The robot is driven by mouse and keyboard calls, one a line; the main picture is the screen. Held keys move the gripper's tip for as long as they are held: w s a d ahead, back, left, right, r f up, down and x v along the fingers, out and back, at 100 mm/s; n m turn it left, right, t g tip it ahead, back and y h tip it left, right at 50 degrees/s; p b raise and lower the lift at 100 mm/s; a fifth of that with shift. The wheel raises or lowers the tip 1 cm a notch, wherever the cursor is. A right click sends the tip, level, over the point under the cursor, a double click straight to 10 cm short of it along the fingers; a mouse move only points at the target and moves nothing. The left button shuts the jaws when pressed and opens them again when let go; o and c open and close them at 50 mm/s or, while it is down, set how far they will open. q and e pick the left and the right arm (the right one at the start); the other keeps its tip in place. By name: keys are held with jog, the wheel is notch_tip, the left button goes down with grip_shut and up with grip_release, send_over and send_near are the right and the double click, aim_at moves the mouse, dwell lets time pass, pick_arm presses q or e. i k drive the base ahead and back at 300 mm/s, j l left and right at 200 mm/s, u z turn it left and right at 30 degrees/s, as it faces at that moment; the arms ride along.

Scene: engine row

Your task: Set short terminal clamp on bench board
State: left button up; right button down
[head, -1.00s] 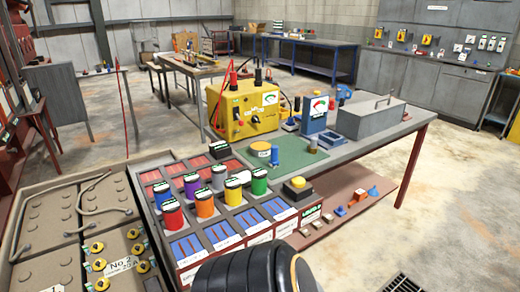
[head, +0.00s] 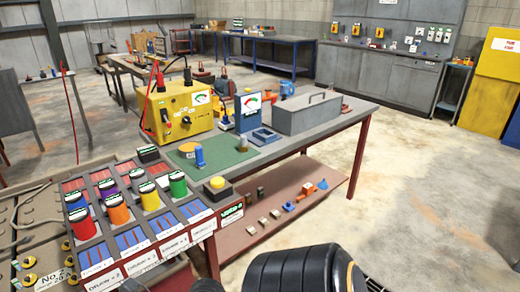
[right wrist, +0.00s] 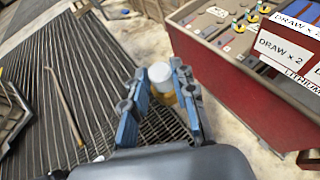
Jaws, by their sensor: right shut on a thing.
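My right gripper (right wrist: 160,84) shows in the right wrist view, its two blue fingers closed around a small round piece with a white top (right wrist: 160,72) and a yellowish body. I cannot tell from its shape whether this piece is the short terminal clamp. It is held in the air, with floor and a grating beyond it. In the head view the green bench board (head: 228,158) lies on the grey workbench (head: 345,117). My left gripper is not in view.
A yellow tester (head: 180,112), a blue meter (head: 250,110) and a grey toolbox (head: 307,112) stand on the bench. Small parts lie on its lower shelf (head: 262,222). A rack of coloured canisters (head: 117,215) stands at left. Open floor (head: 420,200) lies to the right.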

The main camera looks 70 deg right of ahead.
aim_at(226, 142)
jog(key=l+z, duration=0.3)
jog(key=l, duration=0.5)
jog(key=l+z, duration=0.3)
jog(key=l, duration=0.5)
